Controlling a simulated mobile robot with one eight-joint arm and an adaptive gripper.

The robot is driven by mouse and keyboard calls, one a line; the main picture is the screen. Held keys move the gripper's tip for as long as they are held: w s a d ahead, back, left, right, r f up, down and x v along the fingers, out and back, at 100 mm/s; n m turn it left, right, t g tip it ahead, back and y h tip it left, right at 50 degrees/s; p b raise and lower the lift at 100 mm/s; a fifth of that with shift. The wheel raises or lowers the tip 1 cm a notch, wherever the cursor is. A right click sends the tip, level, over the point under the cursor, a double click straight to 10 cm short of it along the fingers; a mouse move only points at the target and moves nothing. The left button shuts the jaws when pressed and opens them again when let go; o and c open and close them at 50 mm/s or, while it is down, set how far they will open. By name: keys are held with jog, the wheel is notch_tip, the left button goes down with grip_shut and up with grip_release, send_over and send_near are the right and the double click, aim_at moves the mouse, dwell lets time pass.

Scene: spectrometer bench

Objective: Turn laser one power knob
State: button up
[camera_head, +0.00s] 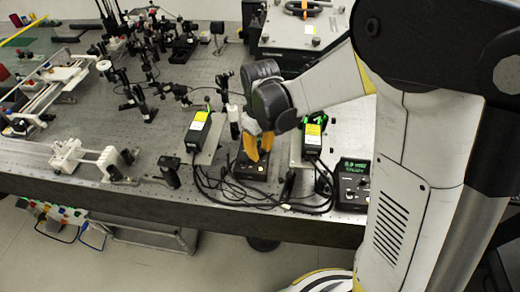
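My gripper (257,153) hangs from the arm near the bench's front edge, with its orange fingers pointing down. The fingers are over a small black control box (251,172) with small lit or coloured spots on its front. A gap shows between the fingers, but whether they grip a knob is too small to tell. The fingers hide the top of this box, and no knob is clearly visible there. A second black box with a green display (352,184) stands to the right. I cannot read which box belongs to laser one.
Black laser modules with yellow labels stand left (197,131) and right (312,138) of my gripper. Loose black cables (235,190) lie along the front of the bench (150,205). Optics mounts crowd the back left. A large grey case (296,38) stands behind.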

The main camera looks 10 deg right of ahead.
aim_at(260, 151)
notch_tip(260, 151, up, 12)
dwell(0.5)
dwell(0.3)
jog(key=s+d+m+t, duration=0.3)
jog(key=s+d, duration=0.1)
jog(key=s, duration=0.3)
jog(key=s+d+r+m+t+b, duration=0.1)
jog(key=s+d+m+t, duration=0.2)
jog(key=s, duration=0.4)
jog(key=shift+d+m+t, duration=0.4)
jog(key=shift+d+t, duration=0.05)
jog(key=shift+t, duration=0.15)
dwell(1.3)
